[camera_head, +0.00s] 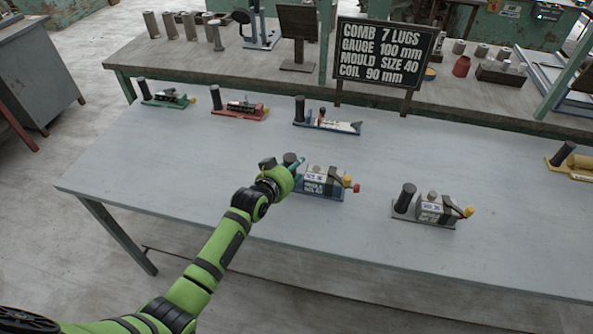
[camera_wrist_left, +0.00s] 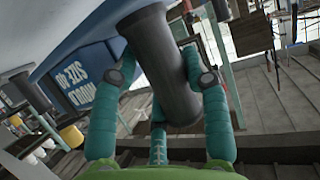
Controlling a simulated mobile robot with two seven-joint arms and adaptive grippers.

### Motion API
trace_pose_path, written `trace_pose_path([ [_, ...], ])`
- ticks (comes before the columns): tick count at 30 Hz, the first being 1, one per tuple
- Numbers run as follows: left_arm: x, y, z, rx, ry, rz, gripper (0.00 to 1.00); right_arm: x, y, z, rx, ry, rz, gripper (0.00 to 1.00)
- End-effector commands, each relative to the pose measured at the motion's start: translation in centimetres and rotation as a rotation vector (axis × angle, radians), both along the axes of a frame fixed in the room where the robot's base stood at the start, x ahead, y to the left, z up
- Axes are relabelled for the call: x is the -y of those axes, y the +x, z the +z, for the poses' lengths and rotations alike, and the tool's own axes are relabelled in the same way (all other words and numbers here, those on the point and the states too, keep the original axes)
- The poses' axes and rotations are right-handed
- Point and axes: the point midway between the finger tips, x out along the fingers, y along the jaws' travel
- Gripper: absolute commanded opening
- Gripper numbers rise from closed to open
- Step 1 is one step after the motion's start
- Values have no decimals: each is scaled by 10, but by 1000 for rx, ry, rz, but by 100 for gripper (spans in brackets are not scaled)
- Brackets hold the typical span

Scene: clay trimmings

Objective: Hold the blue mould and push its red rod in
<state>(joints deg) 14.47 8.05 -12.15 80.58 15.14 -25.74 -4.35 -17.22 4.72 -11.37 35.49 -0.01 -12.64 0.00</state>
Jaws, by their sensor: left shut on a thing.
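The blue mould (camera_head: 320,173) stands on the grey table, a boxy body with a label on its side. Its blue face with upside-down "MOULD SIZE 40" lettering shows in the left wrist view (camera_wrist_left: 85,88). The red rod (camera_head: 356,188) sticks out at the mould's right end, below a yellow knob (camera_head: 347,180). My left gripper (camera_head: 291,165) is at the mould's left end. In the wrist view its teal fingers are shut around the mould's dark upright handle (camera_wrist_left: 160,55). The handle's base is hidden in the head view. My right gripper is out of view.
A similar grey mould (camera_head: 431,209) with a yellow-tipped rod stands to the right. Green (camera_head: 168,96), red (camera_head: 240,110) and blue-and-white (camera_head: 328,122) devices stand along the back. A sign (camera_head: 386,53) stands behind. The table's front right is clear.

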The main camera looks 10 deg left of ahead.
Motion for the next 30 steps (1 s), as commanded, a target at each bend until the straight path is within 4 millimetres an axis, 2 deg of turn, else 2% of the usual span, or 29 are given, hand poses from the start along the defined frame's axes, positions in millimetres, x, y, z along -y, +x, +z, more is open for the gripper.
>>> trace_pose_path([
  [18, -25, 12, -21, 7, -5, 3, 0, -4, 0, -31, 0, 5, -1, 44],
  [30, -30, 13, -24, 6, -8, 4, 0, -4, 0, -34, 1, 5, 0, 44],
])
